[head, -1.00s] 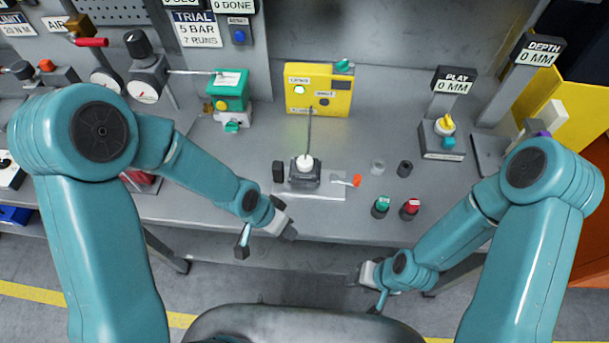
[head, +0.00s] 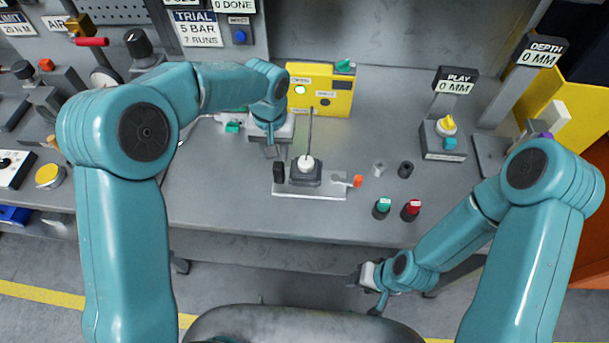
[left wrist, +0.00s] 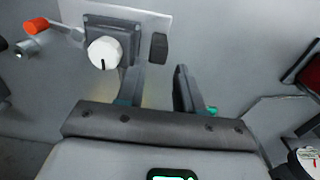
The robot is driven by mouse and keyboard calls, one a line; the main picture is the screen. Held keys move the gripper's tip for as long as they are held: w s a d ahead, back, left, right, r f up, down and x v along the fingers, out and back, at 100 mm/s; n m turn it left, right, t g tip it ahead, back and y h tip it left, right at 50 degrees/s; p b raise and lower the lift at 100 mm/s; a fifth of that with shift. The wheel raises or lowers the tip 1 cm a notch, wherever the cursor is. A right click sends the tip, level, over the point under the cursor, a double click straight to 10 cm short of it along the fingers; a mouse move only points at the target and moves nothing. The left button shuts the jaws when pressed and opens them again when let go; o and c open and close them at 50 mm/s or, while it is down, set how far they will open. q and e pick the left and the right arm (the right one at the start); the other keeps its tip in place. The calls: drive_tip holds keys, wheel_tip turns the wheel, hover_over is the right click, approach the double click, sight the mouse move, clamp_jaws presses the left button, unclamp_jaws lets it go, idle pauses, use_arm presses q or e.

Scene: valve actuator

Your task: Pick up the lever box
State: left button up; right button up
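A small dark grey box with a round white knob (head: 305,172) sits on a pale plate (head: 322,193) at the middle of the bench. I take it as the lever box. A thin dark rod runs between it and the yellow box behind. It also shows at the upper left of the left wrist view (left wrist: 105,52). My left gripper (head: 270,152) hangs behind and left of it, not touching; its fingers (left wrist: 158,75) are apart with nothing between them. My right gripper (head: 366,288) is in front of the bench, seemingly with its fingers apart and empty.
A black block (head: 279,172) stands just left of the box, and an orange-tipped piece (head: 356,181) lies to its right. Green (head: 383,206) and red (head: 411,208) capped pieces stand near the front edge. The yellow box (head: 337,92) is behind. The bench front left is clear.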

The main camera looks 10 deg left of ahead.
sight(278, 165)
use_arm(q)
drive_tip(key=f, duration=0.6)
drive_tip(key=shift+w+f, duration=0.4)
drive_tip(key=shift+r, duration=0.1)
clamp_jaws()
